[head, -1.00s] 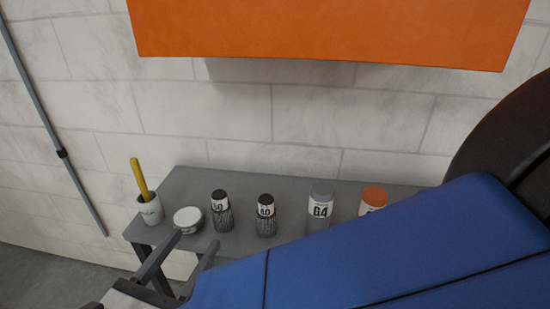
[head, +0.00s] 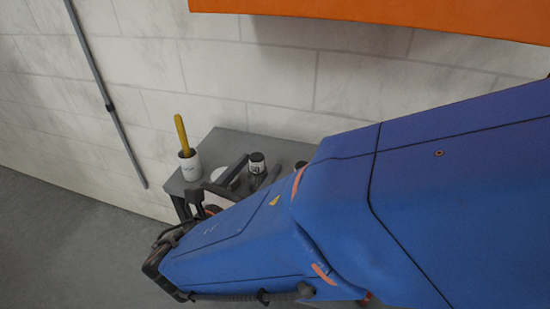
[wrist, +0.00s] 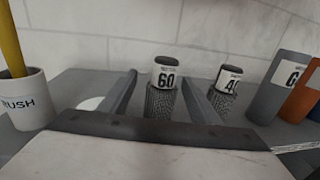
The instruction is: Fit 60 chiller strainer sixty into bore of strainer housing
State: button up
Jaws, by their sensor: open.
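The 60 strainer (wrist: 162,82) is a dark mesh cylinder with a dark cap and a white "60" label. It stands upright on the grey table in the wrist view and shows partly in the head view (head: 257,163). My gripper (wrist: 159,88) is open and empty, with one finger on each side of the strainer in the wrist view. I cannot tell how far the fingertips reach along it, and no contact shows. My blue arm covers much of the table in the head view. I cannot make out the strainer housing in either view.
A similar strainer (wrist: 225,88) labelled "40" stands close right of the right finger. A white brush cup (wrist: 25,100) and white round tub (wrist: 90,103) are left on the table (head: 222,142).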

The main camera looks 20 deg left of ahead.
jog(key=shift+w+d, duration=0.15)
jog(key=shift+w, duration=0.85)
jog(key=shift+w+d, duration=0.1)
jog(key=shift+w, duration=0.85)
jog(key=c, duration=1.2)
notch_tip(320, 180, up, 10)
jog(key=shift+s+f, duration=0.1)
jog(key=shift+s, duration=0.05)
